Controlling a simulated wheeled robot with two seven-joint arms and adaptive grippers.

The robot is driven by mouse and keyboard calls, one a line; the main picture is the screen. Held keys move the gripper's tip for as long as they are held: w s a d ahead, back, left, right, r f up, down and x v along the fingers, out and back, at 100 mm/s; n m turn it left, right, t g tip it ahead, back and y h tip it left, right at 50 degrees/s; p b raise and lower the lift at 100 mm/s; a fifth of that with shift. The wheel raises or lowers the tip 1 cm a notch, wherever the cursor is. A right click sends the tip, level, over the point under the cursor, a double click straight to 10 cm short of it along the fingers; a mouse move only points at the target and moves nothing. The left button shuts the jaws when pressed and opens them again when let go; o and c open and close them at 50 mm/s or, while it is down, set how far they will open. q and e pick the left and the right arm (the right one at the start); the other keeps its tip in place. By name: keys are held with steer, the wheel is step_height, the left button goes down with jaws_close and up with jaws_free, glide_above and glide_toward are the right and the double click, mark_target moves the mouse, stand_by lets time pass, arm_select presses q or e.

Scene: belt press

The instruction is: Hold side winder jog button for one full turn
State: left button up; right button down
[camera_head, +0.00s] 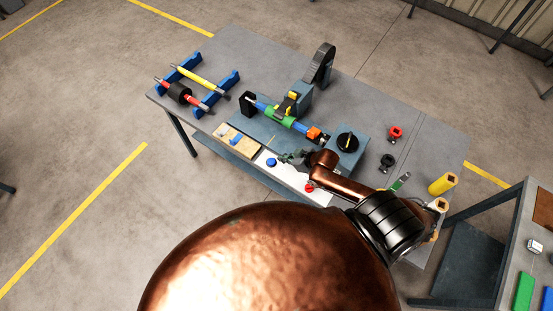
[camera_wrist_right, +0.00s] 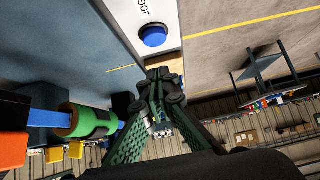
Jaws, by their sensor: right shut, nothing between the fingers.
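The blue jog button (camera_head: 271,162) sits on a white panel (camera_head: 290,178) along the front of the grey bench. In the right wrist view the blue button (camera_wrist_right: 153,36) is close up, beside the letters JOG. My right gripper (camera_head: 288,157) is just right of the button in the head view. In the wrist view its green fingers (camera_wrist_right: 162,82) are shut and empty, with their tips apart from the button in the picture; the exact gap cannot be told. The winder shaft (camera_head: 284,117), with blue, green and orange parts, lies behind the panel. My left gripper is not in view.
A red button (camera_head: 309,187) is on the same panel, beneath my right arm. A black knob (camera_head: 347,142) tops a grey box. Blue racks (camera_head: 222,93) hold rollers at the left. A yellow cylinder (camera_head: 443,184) stands at the right.

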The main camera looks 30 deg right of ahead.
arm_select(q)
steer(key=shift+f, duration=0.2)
arm_select(e)
steer(key=shift+v, duration=1.6)
steer(key=shift+w+r, duration=0.1)
steer(key=shift+r, duration=0.05)
